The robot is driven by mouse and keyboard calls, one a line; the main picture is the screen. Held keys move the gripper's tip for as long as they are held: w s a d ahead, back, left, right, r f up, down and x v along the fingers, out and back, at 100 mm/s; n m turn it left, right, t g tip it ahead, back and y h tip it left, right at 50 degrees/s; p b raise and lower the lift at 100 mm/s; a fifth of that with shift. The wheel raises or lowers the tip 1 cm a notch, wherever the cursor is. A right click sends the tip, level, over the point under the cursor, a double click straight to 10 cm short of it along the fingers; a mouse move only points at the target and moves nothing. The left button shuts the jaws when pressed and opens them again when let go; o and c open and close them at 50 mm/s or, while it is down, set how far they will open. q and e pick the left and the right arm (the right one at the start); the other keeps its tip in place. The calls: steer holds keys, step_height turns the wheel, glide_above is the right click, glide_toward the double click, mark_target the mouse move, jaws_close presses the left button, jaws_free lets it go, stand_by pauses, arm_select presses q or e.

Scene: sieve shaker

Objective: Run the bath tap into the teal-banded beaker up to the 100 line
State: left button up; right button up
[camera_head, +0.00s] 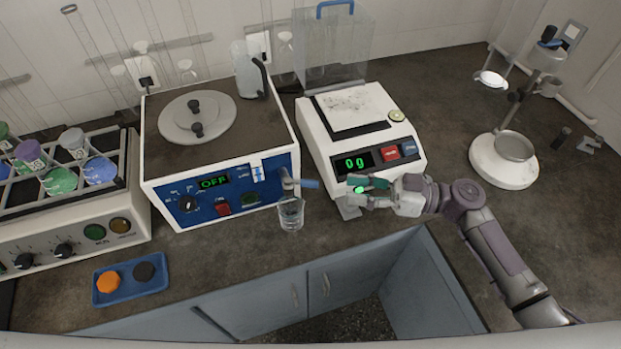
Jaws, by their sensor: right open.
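The bath (166,160) has a dark top with a round lidded plate and a blue front panel whose display reads OFF. My left gripper is not in view.
The balance (314,128) reads 0 g. A shaker with tubes (69,235) stands at left, with a blue tray (103,293) in front. A clear jug (243,70) sits on the bath. A white stand (488,160) is at right. Counter around the beaker is clear.

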mark_target(311, 181)
steer(key=a+p, duration=0.1)
steer(key=a, duration=0.2)
steer(key=w+a+p, duration=0.1)
steer(key=a, duration=0.2)
steer(key=a+p, duration=0.1)
steer(key=a, duration=0.1)
steer(key=shift+w+a+r, duration=0.1)
steer(key=shift+w+a, duration=0.1)
steer(key=shift+a, duration=0.2)
steer(key=shift+a+p, duration=0.25)
steer(key=shift+p, duration=0.05)
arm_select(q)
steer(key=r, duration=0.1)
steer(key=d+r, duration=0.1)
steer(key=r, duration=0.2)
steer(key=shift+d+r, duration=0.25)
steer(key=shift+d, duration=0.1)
arm_select(e)
steer(key=shift+a, duration=0.1)
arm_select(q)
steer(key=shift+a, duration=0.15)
arm_select(e)
jaws_close()
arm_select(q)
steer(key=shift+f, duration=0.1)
